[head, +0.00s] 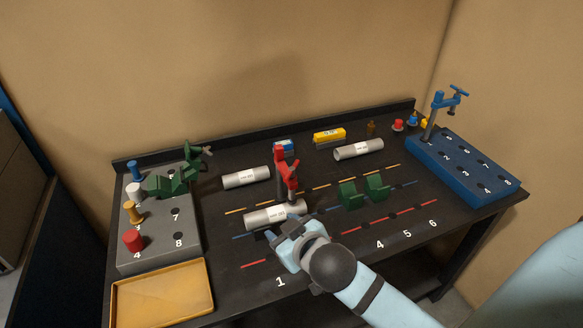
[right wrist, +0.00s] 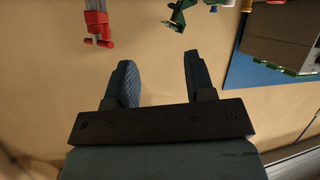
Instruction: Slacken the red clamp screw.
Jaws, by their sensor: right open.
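The red clamp (head: 281,160) stands upright near the middle of the table, with its lower arm at a silver pipe (head: 263,218) that has a white label. Its screw is not clearly separable from the red body, and I cannot tell how tight it is. The clamp also shows at the upper left of the right wrist view (right wrist: 97,28). My right gripper (head: 284,230) is just in front of the pipe and below the clamp in the head view. In the right wrist view its two fingers (right wrist: 162,80) are apart with nothing between them. My left gripper is out of view.
A grey rack (head: 190,238) with a green clamp and several coloured pegs stands left. A yellow tray (head: 160,296) lies at the front left. Green V-blocks (head: 350,195) sit right of the pipe. A blue rack (head: 425,158) with a blue clamp (head: 436,110) stands right.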

